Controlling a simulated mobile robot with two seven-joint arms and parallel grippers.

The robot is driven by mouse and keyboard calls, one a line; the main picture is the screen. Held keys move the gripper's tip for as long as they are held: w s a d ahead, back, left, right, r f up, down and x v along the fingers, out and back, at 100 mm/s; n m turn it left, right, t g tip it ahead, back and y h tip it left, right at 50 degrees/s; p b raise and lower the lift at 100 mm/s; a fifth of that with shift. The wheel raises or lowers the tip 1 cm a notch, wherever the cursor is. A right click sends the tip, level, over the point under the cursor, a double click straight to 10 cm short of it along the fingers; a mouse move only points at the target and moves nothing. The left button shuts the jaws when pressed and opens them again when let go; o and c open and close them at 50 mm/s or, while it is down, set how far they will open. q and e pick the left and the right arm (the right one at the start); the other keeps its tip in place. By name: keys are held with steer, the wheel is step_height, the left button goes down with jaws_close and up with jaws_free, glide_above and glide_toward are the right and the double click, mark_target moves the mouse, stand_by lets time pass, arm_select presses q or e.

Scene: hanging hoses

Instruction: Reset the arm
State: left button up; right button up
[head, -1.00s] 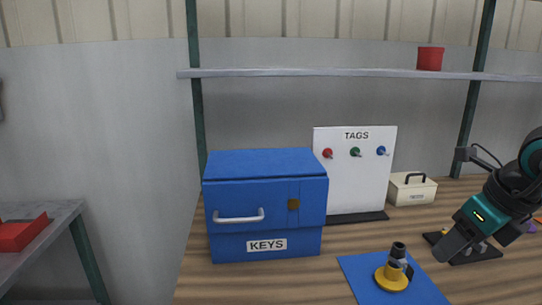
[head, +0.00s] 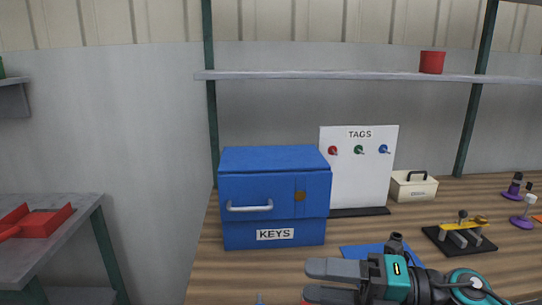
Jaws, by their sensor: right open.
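My right gripper (head: 313,281) reaches in from the right at the bottom of the head view. It points left, and its two grey fingers are apart. I see nothing held between them. It is in front of the blue KEYS box (head: 275,210), whose lid and front are shut. My right arm covers most of the blue mat (head: 362,250). Only the black top of the fitting (head: 396,240) shows above my arm. My left gripper is not identifiable; a small grey tip at the bottom edge is too cropped to tell.
A white TAGS board (head: 360,175) with red, green and blue knobs stands behind. A cream case (head: 413,188), a black base with yellow-topped parts (head: 460,237) and purple-based fittings (head: 522,220) are at right. A red tray (head: 38,222) sits on the left table.

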steer(key=w+d+f+m+t+h+p, duration=0.1)
steer(key=d+f+m+t+h, duration=0.35)
steer(key=m, duration=0.75)
steer(key=w+d+f+m+t+h, duration=0.1)
steer(key=d+f+m+t+h, duration=0.1)
steer(key=f+m+t+h, duration=0.65)
steer(key=s+d+f+m+g+h, duration=0.1)
steer(key=s+f+m+g, duration=0.2)
steer(key=s+f+m, duration=0.3)
steer(key=s+d+f+m+g+h, duration=0.1)
steer(key=s+d+f+m+g, duration=0.1)
steer(key=s+f+m, duration=0.4)
step_height(320, 180, down, 4)
steer(key=shift+d+f+m+g, duration=0.1)
steer(key=shift+d+m+g, duration=0.1)
steer(key=shift+m+g, duration=0.25)
